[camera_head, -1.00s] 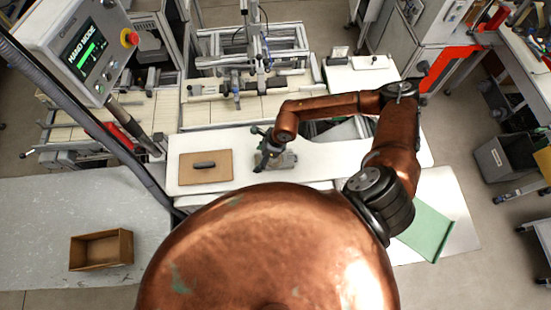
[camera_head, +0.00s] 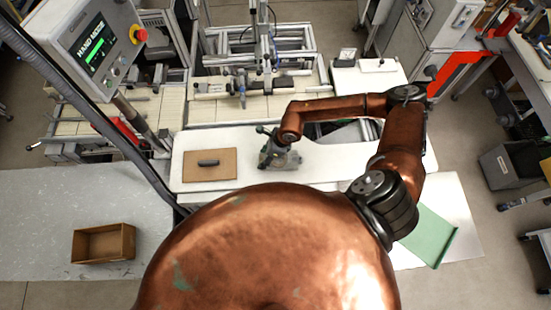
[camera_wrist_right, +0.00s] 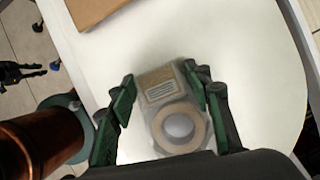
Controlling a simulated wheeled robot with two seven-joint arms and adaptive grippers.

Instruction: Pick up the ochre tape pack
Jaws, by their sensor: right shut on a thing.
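The ochre tape pack is a clear bag holding a tan tape ring under a card with a printed label; it shows in the right wrist view (camera_wrist_right: 180,124). In the head view it is a small greyish shape (camera_head: 287,160) on or just above the white worktop. My right gripper (camera_head: 270,152) is at the pack, partly hidden by its own wrist. In the right wrist view its green-padded fingers (camera_wrist_right: 166,86) are on both sides of the pack, shut on it. I cannot tell whether the pack is clear of the worktop. My left gripper is out of view.
A brown board (camera_head: 210,172) with a dark handle lies on the white worktop (camera_head: 330,172), left of the gripper. An open brown box (camera_head: 104,244) stands on the grey table at lower left. A control panel (camera_head: 90,50) on a pole and a machine frame stand behind.

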